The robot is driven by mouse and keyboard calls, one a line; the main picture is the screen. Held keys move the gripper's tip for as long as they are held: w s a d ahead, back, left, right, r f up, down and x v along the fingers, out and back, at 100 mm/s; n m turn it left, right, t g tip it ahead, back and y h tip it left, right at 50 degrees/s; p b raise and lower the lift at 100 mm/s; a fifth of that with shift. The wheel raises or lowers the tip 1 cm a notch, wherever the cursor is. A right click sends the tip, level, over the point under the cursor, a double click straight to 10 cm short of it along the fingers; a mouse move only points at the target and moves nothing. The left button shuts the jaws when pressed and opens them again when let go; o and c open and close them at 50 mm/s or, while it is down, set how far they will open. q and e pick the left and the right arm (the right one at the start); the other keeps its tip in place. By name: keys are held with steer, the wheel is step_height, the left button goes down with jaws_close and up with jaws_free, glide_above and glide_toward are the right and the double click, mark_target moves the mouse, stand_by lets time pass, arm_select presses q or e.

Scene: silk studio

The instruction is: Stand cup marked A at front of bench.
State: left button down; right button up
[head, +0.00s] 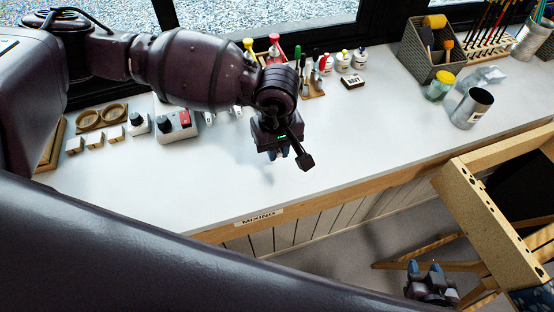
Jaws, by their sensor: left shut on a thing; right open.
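No cup with a visible letter A shows. A grey metal cup (472,108) stands at the right of the bench, well away from the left gripper; no letter can be read on it. My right gripper (424,266) is low at the bottom right, beyond the bench's front edge. Its blue fingertips are apart and nothing shows between them.
A label reading MIXING (258,217) is on the front edge. Knobbed boxes (178,125) and wooden blocks (95,141) are at left. Bottles (343,61), a dark basket (416,55) and a yellow-lidded jar (440,87) are behind. A wooden frame (487,225) stands at right. The front middle is clear.

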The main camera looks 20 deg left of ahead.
arm_select(q)
steer(key=shift+f, duration=0.8)
step_height(320, 180, down, 3)
steer(key=shift+f, duration=0.4)
arm_select(e)
steer(key=shift+w+f, duration=0.1)
steer(key=shift+w, duration=0.1)
